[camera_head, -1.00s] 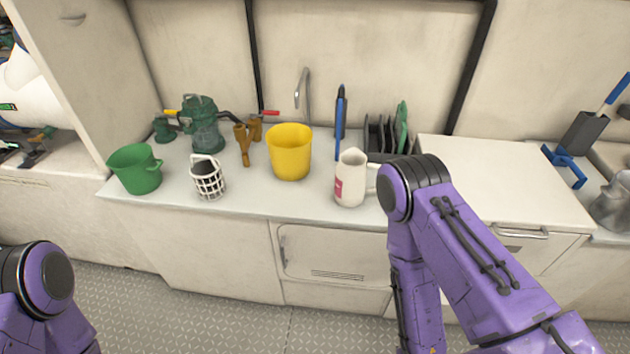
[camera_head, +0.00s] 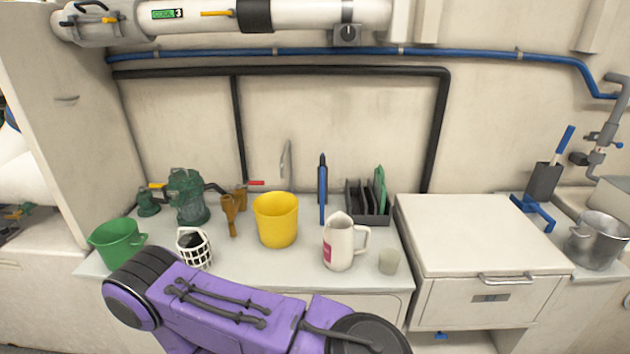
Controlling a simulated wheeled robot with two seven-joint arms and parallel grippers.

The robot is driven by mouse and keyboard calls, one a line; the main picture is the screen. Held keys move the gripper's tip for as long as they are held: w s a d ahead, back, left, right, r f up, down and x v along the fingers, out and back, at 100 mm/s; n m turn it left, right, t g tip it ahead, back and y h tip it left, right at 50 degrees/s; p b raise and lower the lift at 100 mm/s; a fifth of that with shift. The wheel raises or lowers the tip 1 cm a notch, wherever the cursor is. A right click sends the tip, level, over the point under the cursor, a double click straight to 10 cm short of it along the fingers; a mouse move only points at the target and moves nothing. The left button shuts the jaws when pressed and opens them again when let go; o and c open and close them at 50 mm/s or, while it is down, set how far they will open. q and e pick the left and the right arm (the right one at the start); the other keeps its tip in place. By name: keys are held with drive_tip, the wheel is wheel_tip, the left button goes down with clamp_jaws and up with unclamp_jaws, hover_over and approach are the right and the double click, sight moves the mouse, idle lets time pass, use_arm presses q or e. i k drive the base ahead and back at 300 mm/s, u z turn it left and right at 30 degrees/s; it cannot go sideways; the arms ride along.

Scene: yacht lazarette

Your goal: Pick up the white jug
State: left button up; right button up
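The white jug (camera_head: 339,246) stands upright on the counter, right of the yellow bucket. It has a pink label on its front lower left, and its handle points right. Nothing is touching it that I can see. One of my purple arms crosses the bottom of the view in front of the counter, left of and below the jug. Neither of my grippers is in view.
A small pale cup (camera_head: 389,261) stands just right of the jug. The yellow bucket (camera_head: 276,221) is to its left and a black rack (camera_head: 371,216) behind it. A raised white cabinet (camera_head: 470,232) borders the counter on the right.

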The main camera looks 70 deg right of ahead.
sight(339, 252)
drive_tip(key=i, duration=1.1)
drive_tip(key=z, duration=2.15)
